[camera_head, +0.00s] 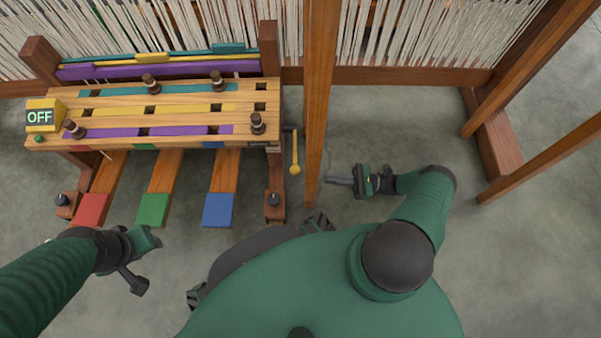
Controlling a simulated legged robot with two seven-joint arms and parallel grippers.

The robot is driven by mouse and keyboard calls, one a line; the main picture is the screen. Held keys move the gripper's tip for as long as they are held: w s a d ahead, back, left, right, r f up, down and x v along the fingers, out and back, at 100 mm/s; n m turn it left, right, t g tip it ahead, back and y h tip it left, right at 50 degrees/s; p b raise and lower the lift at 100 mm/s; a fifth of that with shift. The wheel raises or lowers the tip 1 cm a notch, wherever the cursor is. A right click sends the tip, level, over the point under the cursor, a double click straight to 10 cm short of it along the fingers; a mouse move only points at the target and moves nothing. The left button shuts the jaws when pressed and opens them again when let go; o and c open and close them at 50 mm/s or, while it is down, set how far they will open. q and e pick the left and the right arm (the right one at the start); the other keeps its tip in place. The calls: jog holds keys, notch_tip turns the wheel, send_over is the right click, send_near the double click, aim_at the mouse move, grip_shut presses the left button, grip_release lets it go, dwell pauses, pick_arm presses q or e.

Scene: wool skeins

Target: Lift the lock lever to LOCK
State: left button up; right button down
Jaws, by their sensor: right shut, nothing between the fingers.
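The lock lever (295,155) is a thin yellow bar with a round knob, hanging down at the right side of the wooden loom frame. Its LOCK marking cannot be read from here. My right gripper (332,181) is shut and empty, pointing left, to the right of the lever and apart from it. A wooden post (318,100) stands between them in the picture. My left gripper (138,284) is at the lower left, below the pedals and far from the lever; whether its fingers are open is unclear.
The wooden bench (150,112) holds several dark pegs and coloured strips, with a yellow box (42,116) reading OFF. Red (91,210), green (153,209) and blue (218,209) pedals stick out below. Pale threads hang behind. Grey floor (400,130) is clear right of the post.

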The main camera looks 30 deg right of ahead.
jog(key=shift+w+a, duration=0.1)
pick_arm(q)
jog(key=shift+f+b, duration=0.55)
pick_arm(e)
jog(key=x, duration=0.9)
jog(key=shift+a, duration=0.35)
pick_arm(q)
jog(key=shift+r, duration=0.1)
pick_arm(e)
jog(key=shift+w+r, duration=0.15)
jog(key=shift+r, duration=0.1)
